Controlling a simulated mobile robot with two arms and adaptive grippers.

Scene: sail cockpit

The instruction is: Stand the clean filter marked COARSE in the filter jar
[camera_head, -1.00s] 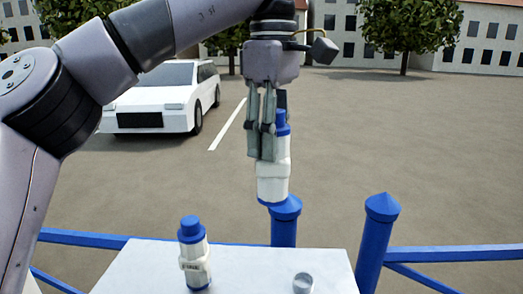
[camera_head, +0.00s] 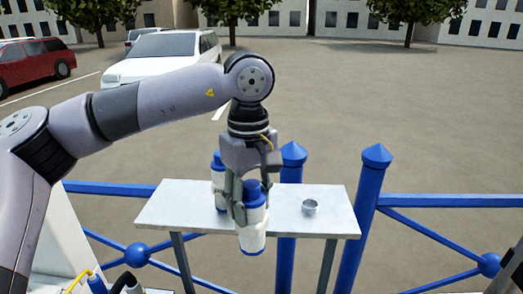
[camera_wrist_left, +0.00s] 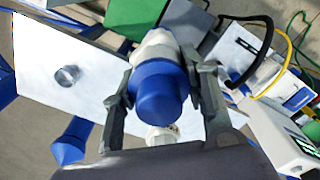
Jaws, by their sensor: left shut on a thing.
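My left gripper (camera_head: 247,203) is shut on a white filter with blue ends (camera_head: 252,232) and holds it upright, in front of the table's near edge. In the left wrist view, the fingers (camera_wrist_left: 165,95) press on both sides of the filter, and its blue end cap (camera_wrist_left: 158,90) faces the camera. No marking is readable on it. A second white filter with a blue top (camera_head: 218,172) stands on the table, partly hidden behind my gripper. I cannot make out the filter jar for certain.
A light table (camera_head: 180,200) carries a small metal ring or cup (camera_head: 310,206) on its right. Blue posts and rails (camera_head: 370,195) stand behind it. In the left wrist view are a green box (camera_wrist_left: 185,18), a white unit (camera_wrist_left: 245,62) and yellow and black cables (camera_wrist_left: 283,40).

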